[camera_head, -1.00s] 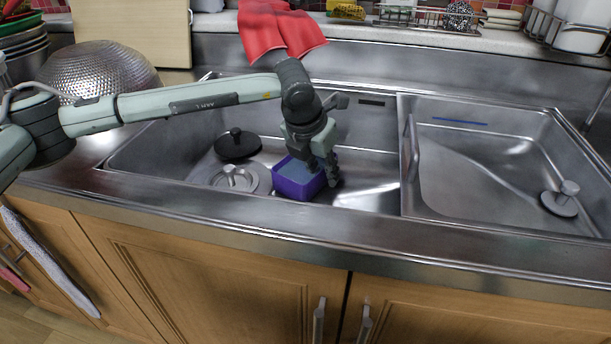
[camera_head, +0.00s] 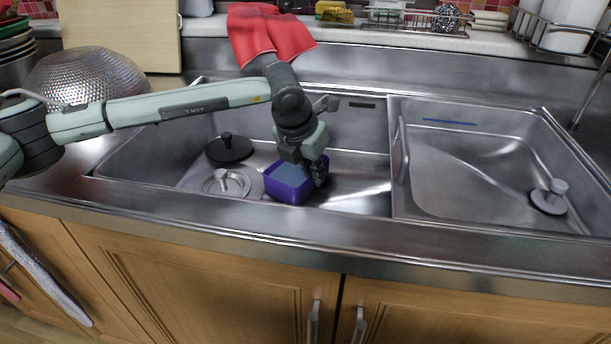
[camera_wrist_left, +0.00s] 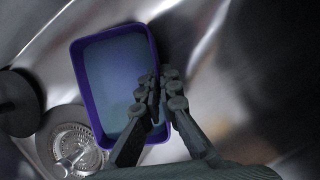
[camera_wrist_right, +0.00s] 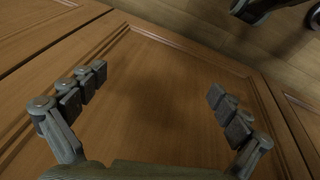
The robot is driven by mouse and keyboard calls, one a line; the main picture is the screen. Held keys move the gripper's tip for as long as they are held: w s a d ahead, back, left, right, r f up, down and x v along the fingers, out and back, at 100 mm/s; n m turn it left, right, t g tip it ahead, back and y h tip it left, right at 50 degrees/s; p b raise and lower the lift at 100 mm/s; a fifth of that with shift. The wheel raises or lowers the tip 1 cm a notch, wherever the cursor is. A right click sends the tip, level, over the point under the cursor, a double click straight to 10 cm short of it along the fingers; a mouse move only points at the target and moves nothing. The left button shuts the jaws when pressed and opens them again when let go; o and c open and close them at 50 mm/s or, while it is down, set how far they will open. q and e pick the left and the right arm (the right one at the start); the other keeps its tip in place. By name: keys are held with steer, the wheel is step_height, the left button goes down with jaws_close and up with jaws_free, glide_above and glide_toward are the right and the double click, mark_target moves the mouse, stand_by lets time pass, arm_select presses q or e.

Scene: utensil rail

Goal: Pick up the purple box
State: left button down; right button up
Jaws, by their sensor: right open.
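The purple box (camera_head: 287,187), an open-topped rectangular tub with a blue-grey inside, sits on the floor of the left sink basin. It also shows in the left wrist view (camera_wrist_left: 82,88). My left gripper (camera_head: 319,178) reaches down at the box's right side. In the left wrist view its fingers (camera_wrist_left: 166,82) are close together astride the box's right wall, one inside and one outside, and look shut on it. The fingers hide part of that wall. My right gripper (camera_wrist_right: 150,95) is open and empty in front of a wooden cabinet door, outside the head view.
A black lid-like piece (camera_head: 229,148) and a metal drain strainer (camera_head: 226,183) lie left of the box. A divider separates the right basin (camera_head: 480,185), which has a plug (camera_head: 549,197). A red cloth (camera_head: 268,35) hangs behind my left arm; a metal bowl (camera_head: 92,75) stands left.

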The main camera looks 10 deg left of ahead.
arm_select(q)
steer(key=shift+r+p, duration=0.5)
steer(key=shift+p, duration=0.2)
steer(key=r, duration=0.2)
steer(key=r+b, duration=0.1)
steer(key=r, duration=0.1)
steer(key=shift+a, duration=0.3)
steer(key=s+a+r+b, duration=0.1)
steer(key=s+a+r, duration=0.4)
steer(key=a, duration=0.4)
steer(key=shift+v, duration=0.85)
arm_select(e)
step_height(320, 180, up, 6)
steer(key=shift+s+d+f, duration=0.1)
arm_select(q)
steer(key=shift+a, duration=0.15)
